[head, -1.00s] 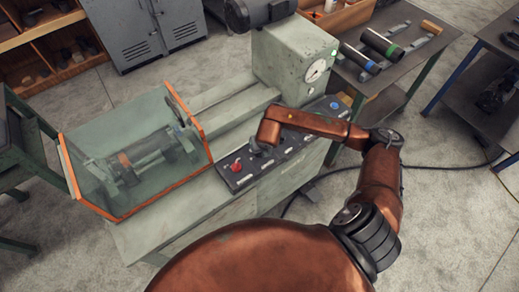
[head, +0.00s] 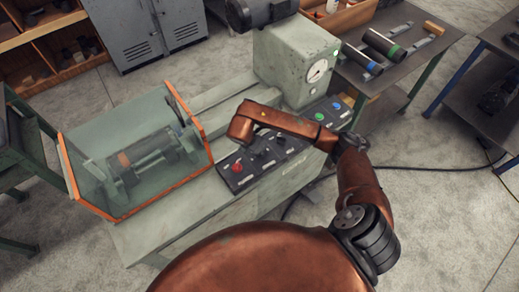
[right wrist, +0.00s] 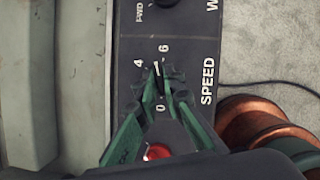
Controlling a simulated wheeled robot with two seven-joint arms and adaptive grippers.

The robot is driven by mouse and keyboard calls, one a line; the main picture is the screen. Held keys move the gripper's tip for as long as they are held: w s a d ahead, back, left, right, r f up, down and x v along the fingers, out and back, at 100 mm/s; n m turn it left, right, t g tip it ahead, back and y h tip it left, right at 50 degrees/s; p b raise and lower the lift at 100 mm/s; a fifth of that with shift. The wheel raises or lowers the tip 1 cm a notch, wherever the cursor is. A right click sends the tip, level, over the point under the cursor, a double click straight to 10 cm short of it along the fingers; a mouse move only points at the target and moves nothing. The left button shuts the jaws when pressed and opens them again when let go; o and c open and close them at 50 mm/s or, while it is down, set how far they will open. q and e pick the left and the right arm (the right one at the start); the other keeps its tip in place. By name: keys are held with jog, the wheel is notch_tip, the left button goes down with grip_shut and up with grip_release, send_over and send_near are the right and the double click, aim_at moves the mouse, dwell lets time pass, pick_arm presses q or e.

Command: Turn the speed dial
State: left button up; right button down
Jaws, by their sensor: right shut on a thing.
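The speed dial (right wrist: 157,71) is a small black knob on the dark control panel, in the middle of the right wrist view. The marks 0, 4 and 6 show around it, with SPEED printed to the right. A pale pointer line on it faces up, between 4 and 6. My right gripper (right wrist: 161,88) has green fingers closed in around the knob from both sides and is shut on it. In the head view my right arm reaches over the panel (head: 283,148), and the gripper is mostly hidden beneath the wrist. My left gripper is not in view.
A red button (head: 237,167) sits beside the dial, and a green button (head: 319,116) is farther along the panel. A clear guard with orange edges (head: 130,155) stands left. A gauge housing (head: 290,65) rises behind.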

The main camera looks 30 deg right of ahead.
jog(key=shift+w+m+g, duration=0.1)
jog(key=shift+m+g, duration=0.5)
jog(key=shift+m, duration=1)
jog(key=c, duration=2)
grip_release()
jog(key=shift+c, duration=0.2)
jog(key=shift+a+r, duration=0.1)
jog(key=v, duration=1.1)
jog(key=shift+a+r, duration=0.3)
